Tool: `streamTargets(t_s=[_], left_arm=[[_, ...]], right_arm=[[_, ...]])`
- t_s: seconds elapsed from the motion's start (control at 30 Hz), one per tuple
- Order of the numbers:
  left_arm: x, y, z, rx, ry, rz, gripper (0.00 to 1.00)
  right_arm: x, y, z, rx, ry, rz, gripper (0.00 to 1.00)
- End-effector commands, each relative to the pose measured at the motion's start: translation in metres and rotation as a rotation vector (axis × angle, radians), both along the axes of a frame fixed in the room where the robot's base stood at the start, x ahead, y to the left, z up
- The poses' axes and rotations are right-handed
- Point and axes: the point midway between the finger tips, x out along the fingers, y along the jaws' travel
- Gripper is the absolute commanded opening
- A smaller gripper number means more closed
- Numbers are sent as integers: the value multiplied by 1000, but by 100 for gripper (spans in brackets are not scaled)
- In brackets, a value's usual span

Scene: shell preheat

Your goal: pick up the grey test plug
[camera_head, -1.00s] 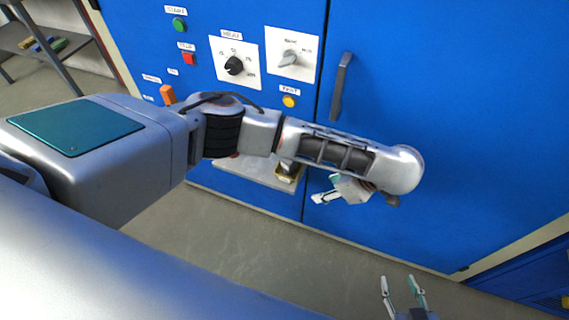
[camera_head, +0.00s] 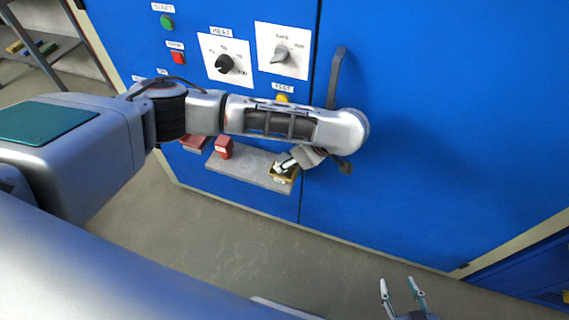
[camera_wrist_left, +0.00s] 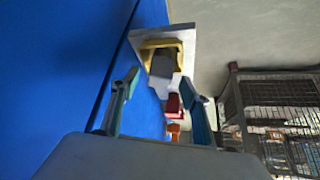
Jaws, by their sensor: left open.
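A small yellow holder (camera_head: 284,178) stands at the right end of a grey shelf on the blue cabinet. In the left wrist view the yellow holder (camera_wrist_left: 148,50) has a grey block (camera_wrist_left: 163,63) in it, which looks like the grey test plug. My left gripper (camera_head: 283,165) is at the holder in the head view, partly hiding what is inside. In the left wrist view its two fingers (camera_wrist_left: 161,95) are apart, with the holder ahead between them and nothing held. My right gripper (camera_head: 402,291) is open and empty at the bottom of the head view.
The shelf (camera_head: 238,167) also carries a red block (camera_head: 223,148) left of the holder. The cabinet front has a black heat knob (camera_head: 224,64), a grey selector (camera_head: 282,54), buttons and a dark door handle (camera_head: 336,76). A wire cage (camera_wrist_left: 270,110) stands right in the wrist view.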

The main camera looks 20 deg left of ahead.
Motion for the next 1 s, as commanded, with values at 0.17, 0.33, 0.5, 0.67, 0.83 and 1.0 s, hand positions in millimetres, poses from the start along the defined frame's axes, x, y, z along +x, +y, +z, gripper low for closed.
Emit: streamTargets(t_s=[0.17,0.33,0.5,0.67,0.83,1.0], left_arm=[[5,17,-25,0,10,1,46],[9,22,-28,0,4,0,46],[10,22,-25,0,0,0,46],[10,22,-26,0,0,0,15],[10,22,-26,0,0,0,0],[10,22,-26,0,1,1,0]], right_arm=[[-9,-2,-20,-12,26,4,40],[-6,-4,-18,-20,19,3,40],[-1,-4,-11,-17,5,2,40],[-1,-4,-12,-18,6,2,40],[-2,-4,-13,-17,8,2,40],[-2,-4,-14,-17,8,2,40]])
